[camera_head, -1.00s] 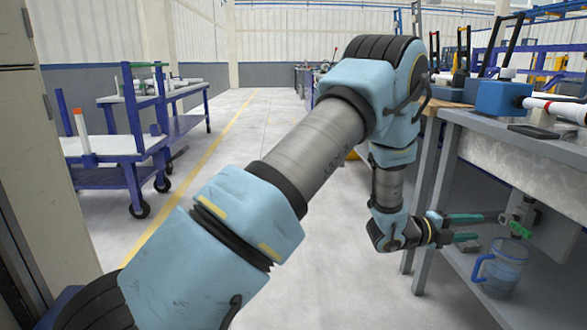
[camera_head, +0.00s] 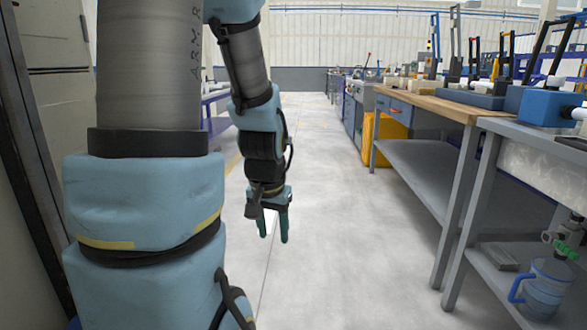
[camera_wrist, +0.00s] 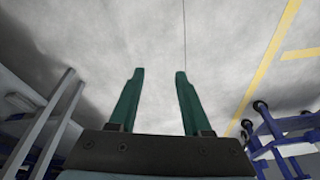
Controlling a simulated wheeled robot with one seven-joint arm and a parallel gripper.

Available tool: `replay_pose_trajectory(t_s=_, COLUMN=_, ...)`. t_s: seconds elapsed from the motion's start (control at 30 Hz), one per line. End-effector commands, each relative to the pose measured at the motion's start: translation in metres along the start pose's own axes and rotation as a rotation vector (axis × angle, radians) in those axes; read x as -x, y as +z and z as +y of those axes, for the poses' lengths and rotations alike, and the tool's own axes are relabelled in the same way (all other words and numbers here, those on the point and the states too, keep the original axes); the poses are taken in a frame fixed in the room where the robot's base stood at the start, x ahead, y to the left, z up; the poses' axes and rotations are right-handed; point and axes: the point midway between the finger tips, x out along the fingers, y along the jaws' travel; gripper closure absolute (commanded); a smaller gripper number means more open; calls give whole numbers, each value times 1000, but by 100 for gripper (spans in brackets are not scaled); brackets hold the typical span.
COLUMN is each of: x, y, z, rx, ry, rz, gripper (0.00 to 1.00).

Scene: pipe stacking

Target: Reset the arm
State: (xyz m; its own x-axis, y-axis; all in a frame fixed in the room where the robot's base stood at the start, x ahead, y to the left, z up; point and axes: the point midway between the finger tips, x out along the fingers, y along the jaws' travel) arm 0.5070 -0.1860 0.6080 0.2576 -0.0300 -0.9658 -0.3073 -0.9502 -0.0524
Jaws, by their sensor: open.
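My gripper (camera_head: 272,226) hangs below my folded arm, over the open floor in the middle of the head view. Its two green fingers point down and stand apart with nothing between them. In the wrist view my gripper (camera_wrist: 157,75) also shows both green fingers spread, with only grey floor beyond them. The gripper is well clear of the benches to its right.
A grey bench (camera_head: 527,130) and a wood-topped bench (camera_head: 430,106) line the right side. A blue-handled clear jug (camera_head: 545,288) stands on the lower shelf. A yellow bin (camera_head: 384,138) is farther back. The aisle floor (camera_head: 325,210) is free.

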Motion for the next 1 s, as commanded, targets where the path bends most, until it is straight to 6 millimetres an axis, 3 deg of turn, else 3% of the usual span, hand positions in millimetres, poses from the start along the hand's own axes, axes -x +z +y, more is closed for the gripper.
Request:
replay_pose_trajectory(t_s=0.13, x=22, y=56, z=-9, rx=254, ry=14, rz=-134, gripper=51)
replay_pose_trajectory(t_s=0.2, x=43, y=44, z=-9, rx=230, ry=14, rz=-126, gripper=51)
replay_pose_trajectory(t_s=0.47, x=99, y=29, z=-12, rx=223, ry=13, rz=-124, gripper=51)
replay_pose_trajectory(t_s=1.0, x=263, y=-15, z=-21, rx=220, ry=13, rz=-123, gripper=51)
